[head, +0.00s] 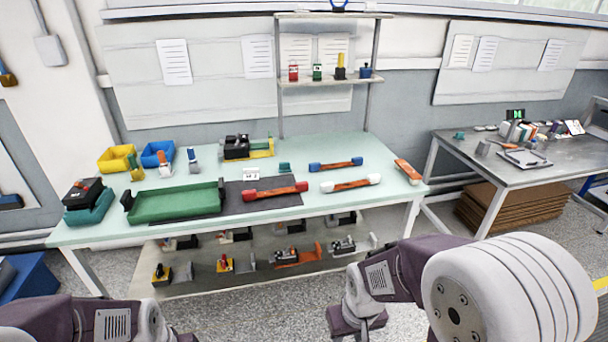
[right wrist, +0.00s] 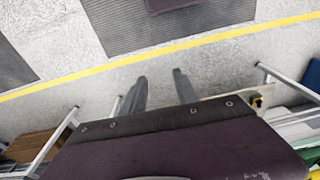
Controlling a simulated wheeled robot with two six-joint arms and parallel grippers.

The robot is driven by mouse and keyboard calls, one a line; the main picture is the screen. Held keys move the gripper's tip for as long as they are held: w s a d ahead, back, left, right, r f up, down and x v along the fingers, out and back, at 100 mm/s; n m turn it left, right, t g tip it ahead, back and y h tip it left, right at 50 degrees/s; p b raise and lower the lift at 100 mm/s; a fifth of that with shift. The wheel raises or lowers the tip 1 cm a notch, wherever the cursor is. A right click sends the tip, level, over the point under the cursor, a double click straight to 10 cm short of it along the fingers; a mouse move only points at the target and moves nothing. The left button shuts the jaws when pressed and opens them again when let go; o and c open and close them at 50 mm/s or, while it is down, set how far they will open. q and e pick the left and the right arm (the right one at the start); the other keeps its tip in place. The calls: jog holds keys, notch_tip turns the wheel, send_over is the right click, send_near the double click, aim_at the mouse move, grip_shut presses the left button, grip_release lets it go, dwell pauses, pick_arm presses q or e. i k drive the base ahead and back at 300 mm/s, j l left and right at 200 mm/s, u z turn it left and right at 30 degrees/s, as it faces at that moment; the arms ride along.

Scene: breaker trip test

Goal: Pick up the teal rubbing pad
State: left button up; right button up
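A small teal block (head: 284,168) lies on the pale green bench top, behind the red-ended bar; it may be the rubbing pad. Another small teal piece (head: 459,135) lies at the left back of the grey right-hand table. Which of them is the pad I cannot tell for sure. My right gripper (right wrist: 160,85) is open and empty, with its two fingers apart over the floor in the right wrist view. In the head view my right arm hangs in front of the bench, well short of both teal pieces. My left arm shows at bottom left, its gripper out of the frame.
The bench (head: 390,208) holds a green tray (head: 175,203), a black box on a teal base (head: 88,212), yellow (head: 117,158) and blue (head: 157,154) bins, and several coloured bars. A lower shelf holds switch parts. Grey floor lies between me and the bench.

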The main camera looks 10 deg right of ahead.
aim_at(284, 168)
jog(key=i+u, duration=0.1)
jog(key=i, duration=0.4)
jog(key=i+l+u, duration=0.15)
jog(key=i, duration=0.35)
jog(key=i+l+u, duration=0.1)
jog(key=i, duration=0.45)
jog(key=i+l+u, duration=0.1)
jog(key=i, duration=0.4)
jog(key=l, duration=0.1)
